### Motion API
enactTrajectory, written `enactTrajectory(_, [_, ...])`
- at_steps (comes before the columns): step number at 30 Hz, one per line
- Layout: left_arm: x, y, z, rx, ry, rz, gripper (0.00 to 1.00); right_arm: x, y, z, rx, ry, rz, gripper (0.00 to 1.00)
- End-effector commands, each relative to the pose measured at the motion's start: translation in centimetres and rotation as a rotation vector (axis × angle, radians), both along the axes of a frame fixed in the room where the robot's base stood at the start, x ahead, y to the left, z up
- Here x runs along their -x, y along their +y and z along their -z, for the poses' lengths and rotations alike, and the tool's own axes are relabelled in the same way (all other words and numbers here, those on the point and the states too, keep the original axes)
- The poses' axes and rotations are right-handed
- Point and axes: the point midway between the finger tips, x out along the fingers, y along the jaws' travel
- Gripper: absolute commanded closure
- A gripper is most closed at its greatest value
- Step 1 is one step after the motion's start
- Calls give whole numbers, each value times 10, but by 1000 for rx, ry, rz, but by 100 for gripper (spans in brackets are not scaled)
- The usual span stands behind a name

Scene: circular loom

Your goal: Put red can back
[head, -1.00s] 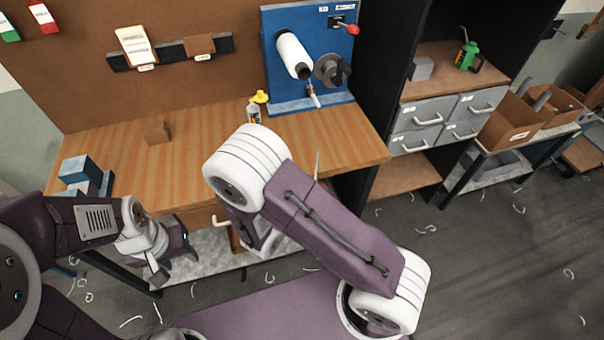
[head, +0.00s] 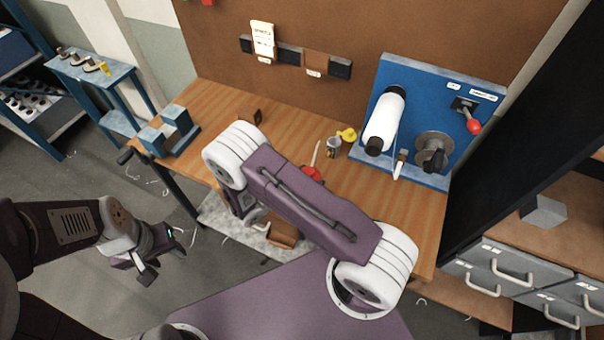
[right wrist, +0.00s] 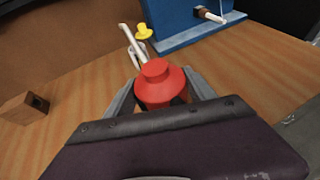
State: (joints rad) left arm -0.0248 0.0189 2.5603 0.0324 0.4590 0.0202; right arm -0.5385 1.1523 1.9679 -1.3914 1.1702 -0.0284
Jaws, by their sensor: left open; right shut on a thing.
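The red can (right wrist: 162,88) has a rounded shoulder, a short cap and a pale slanting spout. In the right wrist view it sits between the two fingers of my right gripper (right wrist: 160,93), which is shut on it. In the head view only a bit of the red can (head: 312,172) and its spout show past my right arm, in front of the bench top. That arm hides my right gripper there. Whether the can touches the bench cannot be told. My left gripper (head: 155,262) is open and empty, low at the left, clear of the bench.
The wooden bench (head: 395,205) carries a yellow-topped bottle (head: 338,143), a blue panel (head: 425,110) with a white roll and red-knobbed lever, and a blue block fixture (head: 170,132). A small wooden block (right wrist: 22,108) lies left of the can. Grey drawers (head: 510,270) stand at right.

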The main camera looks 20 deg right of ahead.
Motion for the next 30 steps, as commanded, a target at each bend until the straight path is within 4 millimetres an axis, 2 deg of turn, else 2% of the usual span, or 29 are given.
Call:
enactTrajectory(3, [0,0,-9,0,0,0,53,4,-8,-5,6,-3,16,100])
enactTrajectory(10, [0,0,-6,0,0,0,53,4,-9,-2,10,-11,20,100])
enactTrajectory(22, [0,0,23,0,0,0,53,4,-9,34,10,-10,19,100])
enactTrajectory(30, [0,0,22,0,0,0,53,4,-9,35,10,-10,19,100])
